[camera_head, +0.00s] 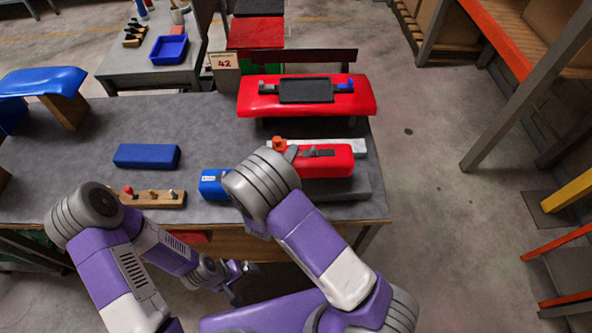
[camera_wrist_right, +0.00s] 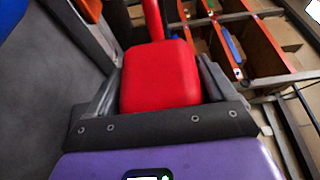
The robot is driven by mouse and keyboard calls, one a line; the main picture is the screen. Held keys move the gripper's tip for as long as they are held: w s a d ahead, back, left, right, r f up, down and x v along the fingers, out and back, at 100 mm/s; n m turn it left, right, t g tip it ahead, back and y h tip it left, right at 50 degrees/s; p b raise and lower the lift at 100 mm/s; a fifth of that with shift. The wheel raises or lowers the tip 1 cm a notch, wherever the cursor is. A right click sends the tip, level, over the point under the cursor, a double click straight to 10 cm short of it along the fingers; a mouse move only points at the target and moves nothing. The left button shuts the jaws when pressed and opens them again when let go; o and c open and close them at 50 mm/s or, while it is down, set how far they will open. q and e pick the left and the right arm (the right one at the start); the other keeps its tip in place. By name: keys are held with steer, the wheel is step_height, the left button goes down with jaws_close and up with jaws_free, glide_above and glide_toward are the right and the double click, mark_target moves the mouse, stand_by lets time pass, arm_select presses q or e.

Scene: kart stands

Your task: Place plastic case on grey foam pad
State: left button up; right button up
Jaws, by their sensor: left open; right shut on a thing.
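A red plastic case (camera_head: 338,163) is at the right part of the grey table, partly behind my right arm. In the right wrist view, a red block (camera_wrist_right: 160,78), which looks like this case, sits between the fingers. My right gripper (camera_wrist_right: 158,85) is shut on it; in the head view my arm hides most of the grip. A dark grey slab (camera_head: 354,188), which looks like the foam pad, lies just in front of the case. Whether the case touches it cannot be told. My left gripper (camera_head: 238,282) is open and empty, in front of the table's front edge.
A light grey bar (camera_head: 358,146) lies behind the case. A blue box (camera_head: 212,184), a blue block (camera_head: 147,156) and a wooden peg rack (camera_head: 152,198) are to the left. A red padded stand (camera_head: 307,106) rises behind.

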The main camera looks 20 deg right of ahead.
steer(key=shift+w+f+b, duration=0.1)
steer(key=shift+f+b, duration=0.4)
steer(key=shift+f, duration=1.4)
steer(key=shift+f, duration=0.15)
steer(key=o, duration=1.5)
steer(key=shift+s+a, duration=0.2)
steer(key=shift+s, duration=0.05)
steer(key=p+v, duration=0.1)
steer(key=v, duration=1)
steer(key=shift+s+a, duration=0.1)
steer(key=shift+s, duration=0.1)
